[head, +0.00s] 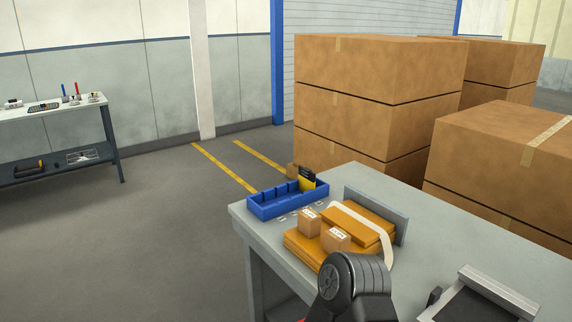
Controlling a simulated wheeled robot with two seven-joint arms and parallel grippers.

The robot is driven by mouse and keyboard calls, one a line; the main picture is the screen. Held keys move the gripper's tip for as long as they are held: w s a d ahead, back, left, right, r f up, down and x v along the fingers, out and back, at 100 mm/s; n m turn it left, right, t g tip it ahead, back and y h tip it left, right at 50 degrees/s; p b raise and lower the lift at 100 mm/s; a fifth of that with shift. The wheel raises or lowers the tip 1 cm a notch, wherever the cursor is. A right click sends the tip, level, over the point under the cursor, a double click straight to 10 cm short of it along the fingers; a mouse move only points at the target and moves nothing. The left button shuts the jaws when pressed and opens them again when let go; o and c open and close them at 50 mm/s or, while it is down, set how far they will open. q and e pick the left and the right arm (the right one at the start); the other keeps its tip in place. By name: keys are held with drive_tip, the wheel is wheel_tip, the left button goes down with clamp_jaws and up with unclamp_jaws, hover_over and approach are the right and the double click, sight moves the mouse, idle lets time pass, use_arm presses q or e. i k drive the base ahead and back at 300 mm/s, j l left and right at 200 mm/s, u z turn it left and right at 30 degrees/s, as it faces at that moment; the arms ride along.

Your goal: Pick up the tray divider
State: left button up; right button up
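A long blue tray (287,206) sits at the left corner of the grey table (272,241). Upright blue partitions split it into several compartments. I cannot single out a loose tray divider in this view. A yellow and black item (307,178) stands up at the tray's right end. Neither of my grippers is in view. A dark arm link of mine rises at the bottom centre, in front of the table's near edge.
Orange-brown packets (347,228), two small cartons (308,222) and a pale strap lie right of the tray, before a grey upright plate (377,214). A dark device (482,298) sits front right. Large boxes (378,70) stand behind. Another bench (52,113) is far left. Open floor lies between.

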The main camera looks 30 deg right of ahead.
sight(306, 178)
drive_tip(key=i, duration=1.8)
drive_tip(key=z, duration=0.65)
